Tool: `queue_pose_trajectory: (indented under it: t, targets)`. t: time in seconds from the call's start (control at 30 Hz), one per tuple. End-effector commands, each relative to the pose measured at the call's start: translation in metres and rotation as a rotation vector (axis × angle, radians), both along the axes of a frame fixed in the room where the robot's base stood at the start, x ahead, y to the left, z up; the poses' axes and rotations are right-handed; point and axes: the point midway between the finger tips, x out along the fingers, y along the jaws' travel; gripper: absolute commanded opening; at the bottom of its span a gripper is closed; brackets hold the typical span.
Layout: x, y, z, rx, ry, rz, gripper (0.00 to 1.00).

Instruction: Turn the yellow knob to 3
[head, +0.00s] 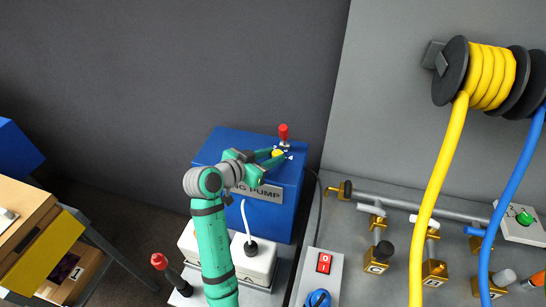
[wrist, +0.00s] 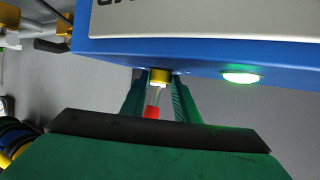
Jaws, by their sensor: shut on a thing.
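The yellow knob (head: 277,153) sits on top of the blue pump box (head: 215,150), whose label reads "NG PUMP" in part. Small white marks stand around the knob, too small to read, so its setting cannot be told. My gripper (head: 276,155) reaches over the box from the left, with its green fingers on either side of the knob. In the wrist view the yellow knob (wrist: 160,76) shows between the two fingertips (wrist: 160,84), which are shut on it. The fingers hide part of the knob and its marks.
A red-tipped lever (head: 284,132) stands just behind the knob; its red end (wrist: 152,112) shows between the fingers. A green lamp (wrist: 241,78) glows on the box.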

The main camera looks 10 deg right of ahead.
Motion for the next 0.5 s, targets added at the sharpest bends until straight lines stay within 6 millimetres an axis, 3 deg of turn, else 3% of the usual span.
queue_pose_trajectory:
  t: [0.5]
  targets:
    - [0.0125, 0.0067, 0.0008, 0.0, 0.002, -0.462, 0.05]
